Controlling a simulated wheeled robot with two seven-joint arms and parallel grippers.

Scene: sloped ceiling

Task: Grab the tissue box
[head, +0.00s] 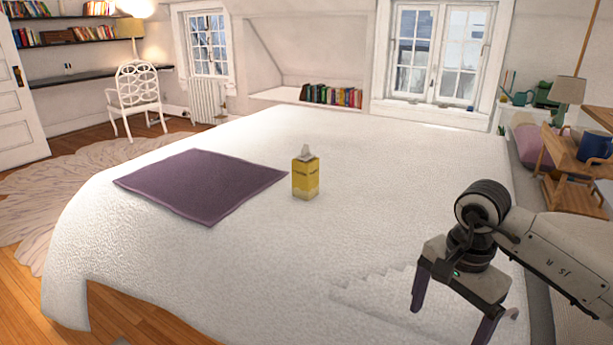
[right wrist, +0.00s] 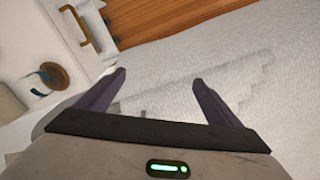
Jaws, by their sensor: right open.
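The tissue box (head: 306,176) is yellow with a white tissue sticking out of its top. It stands upright on the white bed (head: 400,165), just right of a purple cloth. My right gripper (head: 450,322) is open and empty above the bed's near right part, to the right of the box and nearer to me. The tissue box does not show in the right wrist view. My left gripper is not in view.
A flat purple cloth (head: 203,184) lies on the bed left of the box. A wooden tray table (head: 577,160) with a blue mug (head: 594,146) stands right of the bed. The cover between the box and my right gripper is clear.

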